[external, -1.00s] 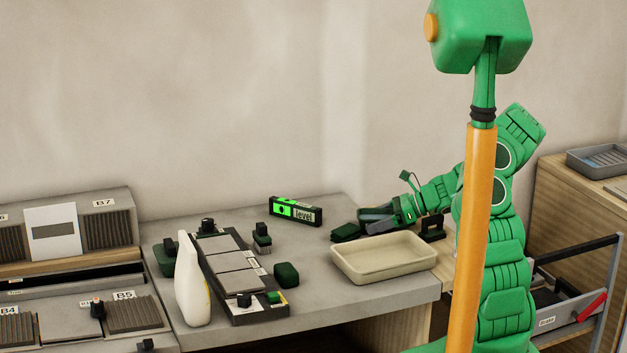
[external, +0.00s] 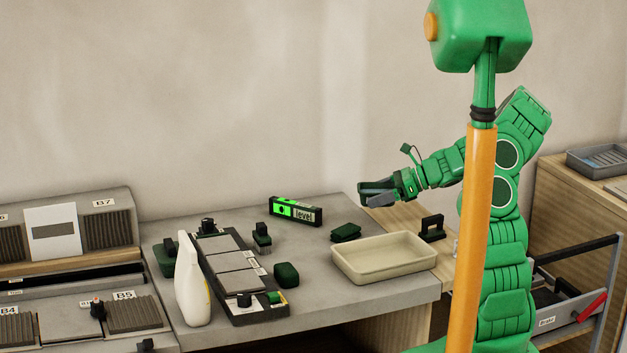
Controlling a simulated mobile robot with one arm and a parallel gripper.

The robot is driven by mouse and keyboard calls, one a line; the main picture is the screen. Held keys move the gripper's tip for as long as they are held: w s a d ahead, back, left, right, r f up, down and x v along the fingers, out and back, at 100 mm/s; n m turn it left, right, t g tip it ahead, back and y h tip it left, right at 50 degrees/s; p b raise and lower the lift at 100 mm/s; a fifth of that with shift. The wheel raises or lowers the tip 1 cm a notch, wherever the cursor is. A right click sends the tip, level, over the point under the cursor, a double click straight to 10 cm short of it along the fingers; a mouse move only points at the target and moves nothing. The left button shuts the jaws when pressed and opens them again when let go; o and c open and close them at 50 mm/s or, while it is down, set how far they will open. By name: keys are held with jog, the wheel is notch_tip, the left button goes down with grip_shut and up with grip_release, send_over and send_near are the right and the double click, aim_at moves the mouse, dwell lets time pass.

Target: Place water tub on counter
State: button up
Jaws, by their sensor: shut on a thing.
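The water tub (external: 385,268), a shallow cream rectangular tray, rests upright on the right end of the grey counter (external: 310,275). Its inside looks empty, though clear water would be hard to make out. My gripper (external: 372,193) is in the air above and behind the tub, apart from it. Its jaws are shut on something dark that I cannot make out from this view. A dark green pad (external: 346,232) lies on the counter beside the tub's back left corner.
A green level (external: 296,211) stands at the back. A board with grey tiles (external: 238,284), a white bottle (external: 194,285) and a dark green block (external: 287,274) are to the left. A black handled tool (external: 432,229) stands behind the tub's right end. A cart with a red handle (external: 592,306) is at right.

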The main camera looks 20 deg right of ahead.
aim_at(360, 186)
jog(key=shift+r, duration=1.35)
jog(key=shift+w+r+m+t, duration=0.35)
jog(key=shift+w+m+t, duration=0.05)
jog(key=shift+w+t, duration=0.2)
jog(key=shift+w+d+r+m+t+h, duration=2)
jog(key=shift+w+r+m+t+h, duration=1.05)
jog(key=shift+r+m+h, duration=1.8)
jog(key=shift+s+a+f+m+t+h, duration=0.2)
jog(key=shift+s+a+f+m+h, duration=0.35)
jog(key=shift+a+f, duration=1.05)
jog(key=shift+s+a+f+m+t+h, duration=0.25)
jog(key=shift+s+a+f+m+h, duration=0.35)
jog(key=shift+f, duration=1.75)
jog(key=shift+s+a+f+m+t+h, duration=0.3)
jog(key=shift+s+a+f, duration=0.35)
jog(key=shift+a+f, duration=1)
jog(key=shift+d+f, duration=0.35)
jog(key=shift+d, duration=0.05)
